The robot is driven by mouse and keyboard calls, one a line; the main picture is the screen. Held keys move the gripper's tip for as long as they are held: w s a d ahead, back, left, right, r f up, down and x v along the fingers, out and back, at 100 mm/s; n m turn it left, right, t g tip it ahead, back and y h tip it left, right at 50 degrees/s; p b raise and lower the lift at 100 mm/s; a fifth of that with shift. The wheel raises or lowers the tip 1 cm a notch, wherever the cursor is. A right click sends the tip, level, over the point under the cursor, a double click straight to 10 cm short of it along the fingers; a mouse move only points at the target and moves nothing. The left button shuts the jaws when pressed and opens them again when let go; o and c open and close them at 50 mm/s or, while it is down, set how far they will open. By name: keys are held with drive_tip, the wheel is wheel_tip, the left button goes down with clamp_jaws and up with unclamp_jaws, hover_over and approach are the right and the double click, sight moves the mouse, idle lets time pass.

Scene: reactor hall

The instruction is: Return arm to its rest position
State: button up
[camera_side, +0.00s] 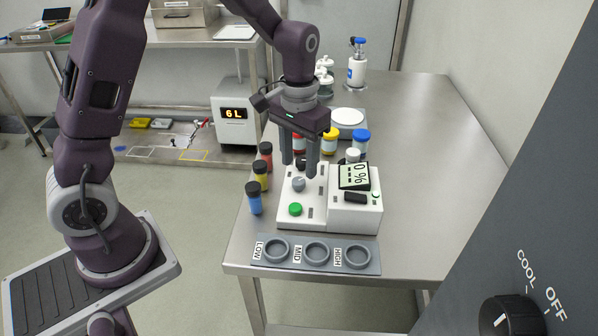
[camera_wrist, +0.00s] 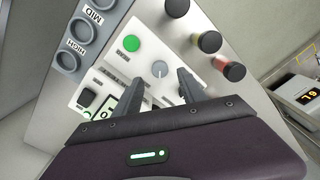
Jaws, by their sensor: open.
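My gripper (camera_side: 300,160) points down above the white control box (camera_side: 315,218) on the steel table. Its two fingers are apart. In the wrist view the fingers of my gripper (camera_wrist: 157,92) stand either side of a grey knob (camera_wrist: 160,68), with nothing seen held. The grey knob (camera_side: 298,184) shows just below the fingers in the side view; I cannot tell whether they touch it. A green button (camera_side: 295,209) and a display (camera_side: 354,176) reading 0 % are on the box.
A grey tray (camera_side: 314,264) with wells marked LOW, MID and HIGH lies in front. Blue, yellow and red vials (camera_side: 255,198) stand left of the box. Capped jars (camera_side: 361,141) and a white pump bottle (camera_side: 357,66) stand behind. The table's right side (camera_side: 440,150) is clear.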

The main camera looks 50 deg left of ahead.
drive_tip(key=shift+s+r, duration=0.1)
drive_tip(key=shift+r, duration=1.55)
drive_tip(key=s+d+r+t, duration=0.2)
drive_tip(key=s+r+t, duration=0.1)
drive_tip(key=s+r, duration=0.65)
drive_tip(key=s+r+m+t, duration=0.2)
drive_tip(key=s, duration=1)
drive_tip(key=shift+d+t, duration=0.25)
drive_tip(key=shift+t, duration=0.05)
